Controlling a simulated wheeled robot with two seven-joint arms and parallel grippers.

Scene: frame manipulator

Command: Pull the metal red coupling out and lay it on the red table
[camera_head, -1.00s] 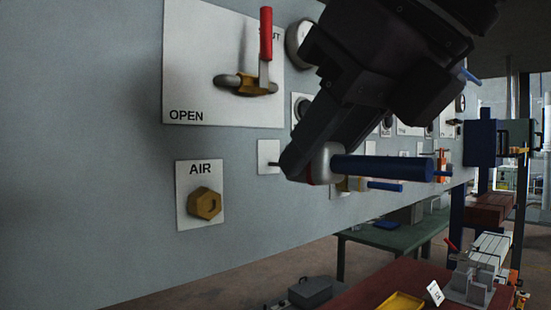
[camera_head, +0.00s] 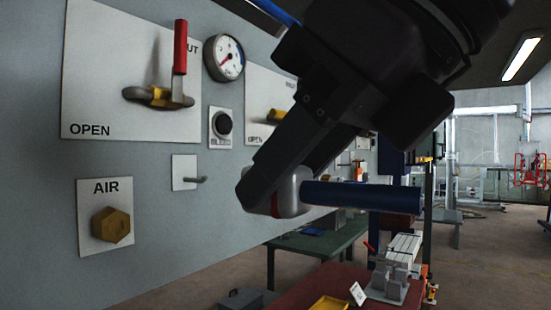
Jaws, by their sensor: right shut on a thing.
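The coupling (camera_head: 291,192) is a silver metal body with a red band and a blue hose or handle (camera_head: 360,196) running out to the right. My right gripper (camera_head: 262,192) is shut on the coupling and holds it in the air, apart from the grey panel's hook. The fingers partly hide the coupling. The red table (camera_head: 300,287) is at the lower middle, below and beyond the gripper. My left gripper is not in view.
The grey panel (camera_head: 40,200) fills the left, with a red-handled valve (camera_head: 180,48), a gauge (camera_head: 224,58), a brass AIR fitting (camera_head: 111,225) and a small hook (camera_head: 195,180). On the red table are a yellow tray (camera_head: 328,303) and a grey fixture (camera_head: 396,270). A green table stands behind.

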